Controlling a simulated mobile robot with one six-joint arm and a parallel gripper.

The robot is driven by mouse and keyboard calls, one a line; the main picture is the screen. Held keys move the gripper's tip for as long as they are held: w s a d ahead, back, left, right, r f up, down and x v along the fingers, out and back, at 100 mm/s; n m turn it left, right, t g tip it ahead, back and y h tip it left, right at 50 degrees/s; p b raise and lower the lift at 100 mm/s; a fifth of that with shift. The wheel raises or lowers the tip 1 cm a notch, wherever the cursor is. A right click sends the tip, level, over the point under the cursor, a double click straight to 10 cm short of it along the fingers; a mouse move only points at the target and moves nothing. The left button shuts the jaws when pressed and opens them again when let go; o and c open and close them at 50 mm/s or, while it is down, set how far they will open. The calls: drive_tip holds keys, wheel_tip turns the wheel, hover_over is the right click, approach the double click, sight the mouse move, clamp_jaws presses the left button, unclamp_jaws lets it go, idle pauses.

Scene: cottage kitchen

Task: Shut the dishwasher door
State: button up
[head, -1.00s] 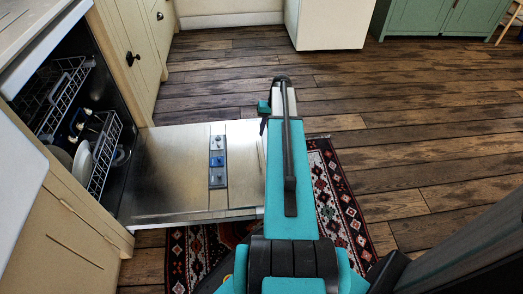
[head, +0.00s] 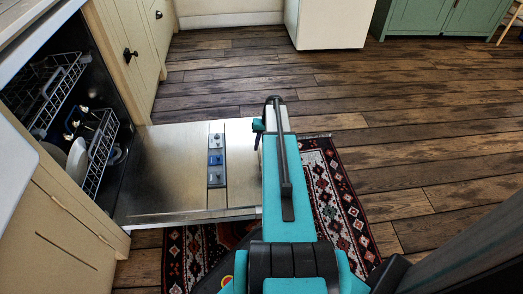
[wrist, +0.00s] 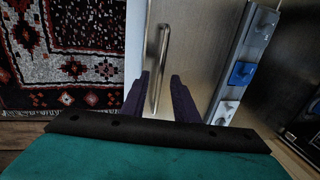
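The dishwasher door (head: 180,195) is folded down flat, its steel inner face upward. It also shows in the wrist view (wrist: 195,45), where a slim metal bar handle (wrist: 155,62) runs near the door's outer edge. My gripper (wrist: 160,88) is open, with its two dark fingers on either side of the handle's near part. I cannot tell whether the handle is between the fingers in depth or just below them. In the head view my arm hides most of the gripper and the handle.
The dishwasher's wire racks (head: 98,150) with plates are inside the opening at left. A patterned rug (head: 335,200) lies beside and beneath the door's outer edge. Cream cabinets (head: 125,40) flank the dishwasher. The wooden floor (head: 430,110) at right is clear.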

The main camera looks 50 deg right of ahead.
drive_tip(key=shift+x, duration=1.15)
clamp_jaws()
drive_tip(key=shift+d, duration=0.1)
idle(0.5)
drive_tip(key=shift+d, duration=0.25)
drive_tip(key=shift+a+r, duration=0.15)
